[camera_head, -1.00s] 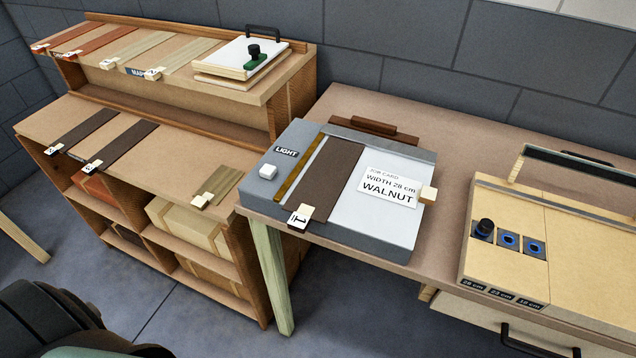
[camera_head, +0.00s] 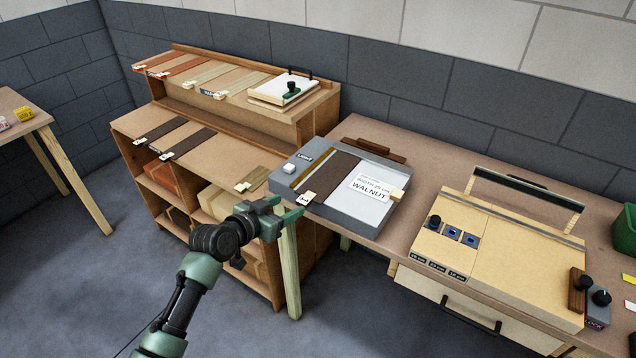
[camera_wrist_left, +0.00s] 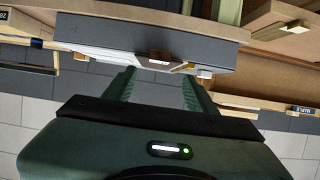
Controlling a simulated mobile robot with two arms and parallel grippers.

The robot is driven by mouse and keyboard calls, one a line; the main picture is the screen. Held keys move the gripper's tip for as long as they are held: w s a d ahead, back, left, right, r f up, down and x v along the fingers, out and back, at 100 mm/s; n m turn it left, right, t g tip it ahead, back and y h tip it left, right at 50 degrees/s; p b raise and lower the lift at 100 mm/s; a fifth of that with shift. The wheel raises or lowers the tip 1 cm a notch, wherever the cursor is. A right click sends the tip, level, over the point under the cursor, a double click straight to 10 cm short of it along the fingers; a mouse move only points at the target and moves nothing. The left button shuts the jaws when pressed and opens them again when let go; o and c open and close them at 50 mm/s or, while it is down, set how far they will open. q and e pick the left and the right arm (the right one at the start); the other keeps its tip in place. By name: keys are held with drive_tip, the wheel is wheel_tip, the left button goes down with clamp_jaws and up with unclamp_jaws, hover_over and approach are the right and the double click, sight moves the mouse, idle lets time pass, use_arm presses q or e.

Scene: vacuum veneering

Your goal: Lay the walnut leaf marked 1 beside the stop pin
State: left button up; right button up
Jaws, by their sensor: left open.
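The dark walnut leaf (camera_head: 328,178) lies on the grey light box (camera_head: 367,213), with its white tag (camera_head: 307,198) over the front edge. The tag's mark is too small to read now. A black knobbed pin (camera_head: 435,221), which looks like the stop pin, stands at the left of the pale board (camera_head: 500,248), beside two blue-ringed holes. My left gripper (camera_head: 287,212) is open and empty, in front of and below the leaf's tagged end. In the left wrist view, its open fingers (camera_wrist_left: 158,92) point at the light box's front side (camera_wrist_left: 110,47). My right gripper is out of view.
A job card (camera_head: 372,187) reading walnut lies right of the leaf. A raised bar (camera_head: 525,200) spans the board's back. Other veneer strips lie on the shelf unit (camera_head: 225,150) at left. A green bin (camera_head: 626,230) stands at far right.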

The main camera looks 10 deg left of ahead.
sight(301, 201)
use_arm(q)
drive_tip(key=p+x, duration=0.1)
drive_tip(key=x, duration=0.4)
drive_tip(key=shift+w+d+f, duration=0.1)
drive_tip(key=shift+d+f, duration=0.1)
drive_tip(key=shift+f, duration=0.1)
drive_tip(key=shift+w+d+f, duration=0.1)
drive_tip(key=shift+w+f, duration=0.25)
drive_tip(key=shift+w, duration=0.1)
drive_tip(key=shift+s, duration=0.1)
drive_tip(key=c, duration=0.3)
clamp_jaws()
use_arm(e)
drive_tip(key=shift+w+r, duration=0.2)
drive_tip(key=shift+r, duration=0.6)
